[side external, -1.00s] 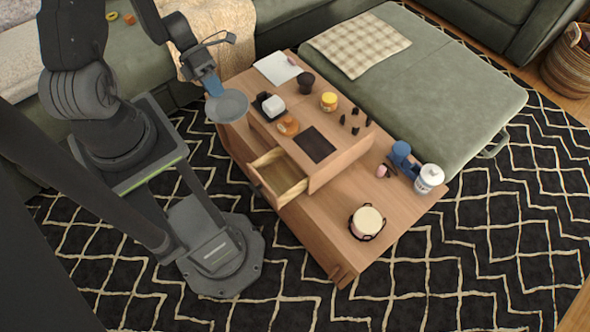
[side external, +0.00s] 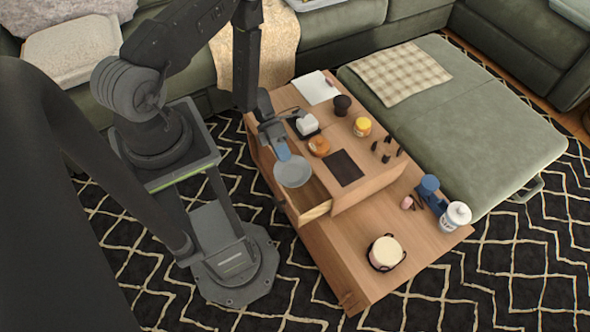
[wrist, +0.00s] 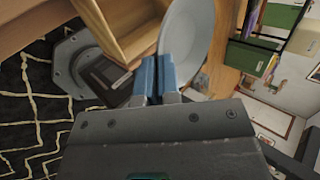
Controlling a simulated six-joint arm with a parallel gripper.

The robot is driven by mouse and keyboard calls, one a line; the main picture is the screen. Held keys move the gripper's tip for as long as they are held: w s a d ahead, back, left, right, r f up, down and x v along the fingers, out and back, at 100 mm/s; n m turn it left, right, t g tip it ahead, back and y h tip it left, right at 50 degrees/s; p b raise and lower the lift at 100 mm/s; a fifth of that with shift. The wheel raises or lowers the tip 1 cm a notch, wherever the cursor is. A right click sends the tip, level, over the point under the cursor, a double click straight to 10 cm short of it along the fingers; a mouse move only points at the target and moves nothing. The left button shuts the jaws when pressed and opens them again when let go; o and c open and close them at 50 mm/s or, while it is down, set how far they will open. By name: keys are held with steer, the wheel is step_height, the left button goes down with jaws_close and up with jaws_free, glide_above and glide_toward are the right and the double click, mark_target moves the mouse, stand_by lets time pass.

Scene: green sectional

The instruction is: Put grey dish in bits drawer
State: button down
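The grey dish (side external: 293,171) is a shallow round dish. My gripper (side external: 283,152) has blue fingers shut on its rim and holds it tilted over the open drawer. In the wrist view the dish (wrist: 188,38) stands between the blue fingertips (wrist: 157,75), with the drawer (wrist: 125,30) just left of it. The bits drawer (side external: 317,211) is pulled out from the front of the wooden table. The dish hides much of the drawer's inside in the side view.
On the table top (side external: 335,135) are an orange item (side external: 319,146), a white block on a dark tray (side external: 306,124), a yellow jar (side external: 362,127), a dark cup (side external: 342,104) and a black mat (side external: 344,168). The lower shelf holds a round cream container (side external: 385,253).

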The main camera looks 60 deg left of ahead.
mark_target(293, 163)
steer(key=d, duration=0.1)
steer(key=w+d+f, duration=0.1)
steer(key=d+f, duration=0.1)
steer(key=shift+w, duration=0.3)
steer(key=shift+f, duration=2)
steer(key=shift+f, duration=0.6)
steer(key=c, duration=1.3)
jaws_free()
